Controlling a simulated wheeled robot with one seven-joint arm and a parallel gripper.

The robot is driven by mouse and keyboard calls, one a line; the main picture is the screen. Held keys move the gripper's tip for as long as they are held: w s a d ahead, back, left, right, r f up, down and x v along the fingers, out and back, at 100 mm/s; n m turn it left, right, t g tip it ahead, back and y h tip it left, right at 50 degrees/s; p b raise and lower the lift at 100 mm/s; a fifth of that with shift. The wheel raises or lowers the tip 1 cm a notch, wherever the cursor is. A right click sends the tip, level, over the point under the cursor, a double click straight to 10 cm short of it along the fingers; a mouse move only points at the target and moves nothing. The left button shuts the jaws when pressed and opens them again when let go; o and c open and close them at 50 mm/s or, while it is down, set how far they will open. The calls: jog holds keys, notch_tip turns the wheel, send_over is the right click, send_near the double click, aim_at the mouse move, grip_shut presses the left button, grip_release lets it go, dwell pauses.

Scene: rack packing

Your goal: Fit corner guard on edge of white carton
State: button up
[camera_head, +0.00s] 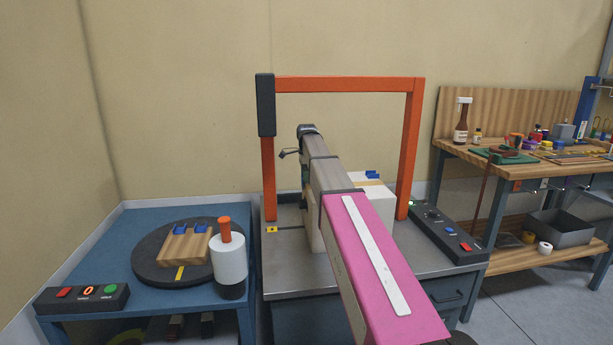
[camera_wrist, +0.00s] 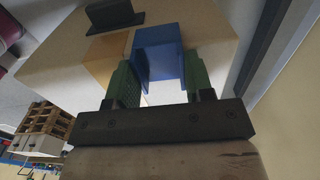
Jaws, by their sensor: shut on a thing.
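The white carton (camera_head: 376,198) stands on the grey bench under the orange arch, partly hidden by my arm. Blue pieces (camera_head: 372,174) show at its top right. In the wrist view the carton (camera_wrist: 65,68) fills the upper part, with a tan strip (camera_wrist: 108,48) across it. My gripper (camera_wrist: 160,72) is shut on a blue corner guard (camera_wrist: 160,42), one green finger on each side. The guard is at the carton's edge; whether it is fully seated I cannot tell. In the head view my arm hides the gripper.
The orange arch (camera_head: 350,85) rises closely around my arm. On the left blue table, a dark turntable (camera_head: 147,262) bears a wooden block (camera_head: 184,248) with blue guards, beside a white cylinder (camera_head: 229,262). A button panel (camera_head: 447,232) lies right of the carton.

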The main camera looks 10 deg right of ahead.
jog(key=shift+d, duration=0.35)
dwell(0.4)
jog(key=o, duration=1)
jog(key=shift+c, duration=0.2)
notch_tip(320, 180, up, 11)
jog(key=shift+f, duration=0.1)
